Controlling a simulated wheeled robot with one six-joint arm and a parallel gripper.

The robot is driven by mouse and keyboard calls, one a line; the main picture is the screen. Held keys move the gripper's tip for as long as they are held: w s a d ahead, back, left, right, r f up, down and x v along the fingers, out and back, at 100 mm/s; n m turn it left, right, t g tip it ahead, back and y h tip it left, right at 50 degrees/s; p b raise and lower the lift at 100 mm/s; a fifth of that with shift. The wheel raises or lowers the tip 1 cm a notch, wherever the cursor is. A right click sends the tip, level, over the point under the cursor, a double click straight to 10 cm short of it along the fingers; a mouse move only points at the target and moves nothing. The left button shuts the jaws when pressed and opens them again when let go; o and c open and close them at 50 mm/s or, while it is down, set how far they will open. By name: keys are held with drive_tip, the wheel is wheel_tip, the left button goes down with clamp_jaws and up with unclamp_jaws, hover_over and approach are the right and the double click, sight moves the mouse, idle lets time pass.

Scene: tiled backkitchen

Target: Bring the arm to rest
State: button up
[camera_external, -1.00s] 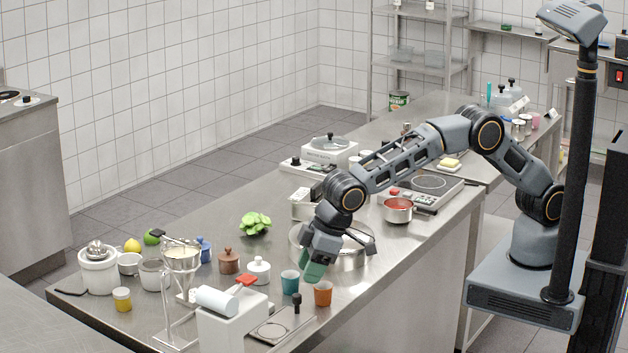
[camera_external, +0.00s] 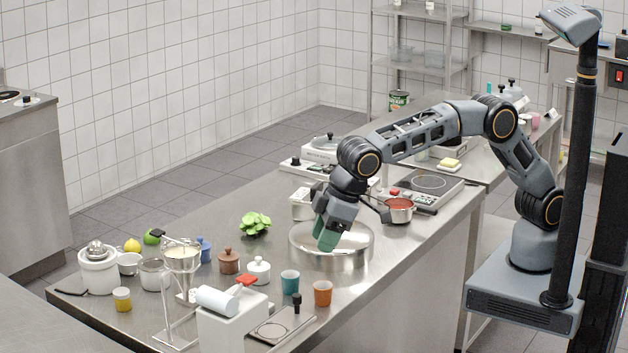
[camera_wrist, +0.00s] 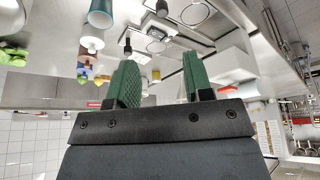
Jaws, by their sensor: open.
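My gripper (camera_external: 327,236) has green fingers and hangs pointing down over the wide steel pan (camera_external: 352,262) on the steel counter. In the wrist view the two green fingers of my gripper (camera_wrist: 160,88) stand apart with nothing between them. My arm is bent, its elbow raised above the counter. Whether the fingertips touch the pan cannot be told.
Near the gripper stand a teal cup (camera_external: 290,282), an orange cup (camera_external: 323,293), a green leafy head (camera_external: 256,223) and a small pot of red sauce (camera_external: 399,210). A hob (camera_external: 430,184) lies behind. The counter left of the leafy head is partly clear.

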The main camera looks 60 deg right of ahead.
wheel_tip(320, 180, down, 4)
drive_tip(key=s+d+n+h, duration=0.1)
drive_tip(key=s+d, duration=0.1)
drive_tip(key=d, duration=0.1)
drive_tip(key=w+d+r+m+g+h, duration=0.1)
drive_tip(key=d, duration=1.2)
drive_tip(key=w+d+r+m, duration=0.1)
drive_tip(key=d+m, duration=0.1)
drive_tip(key=d, duration=1.1)
drive_tip(key=s+d+r+m+t+h, duration=0.1)
drive_tip(key=s+d+r+m, duration=0.2)
drive_tip(key=d, duration=0.7)
drive_tip(key=s+d+m+t, duration=0.1)
drive_tip(key=s+d+m, duration=0.3)
drive_tip(key=d, duration=0.7)
wheel_tip(320, 180, down, 27)
drive_tip(key=d+g+b, duration=0.1)
drive_tip(key=b, duration=2.2)
drive_tip(key=shift+d+b, duration=0.2)
drive_tip(key=shift+b, duration=0.2)
drive_tip(key=shift+c, duration=0.2)
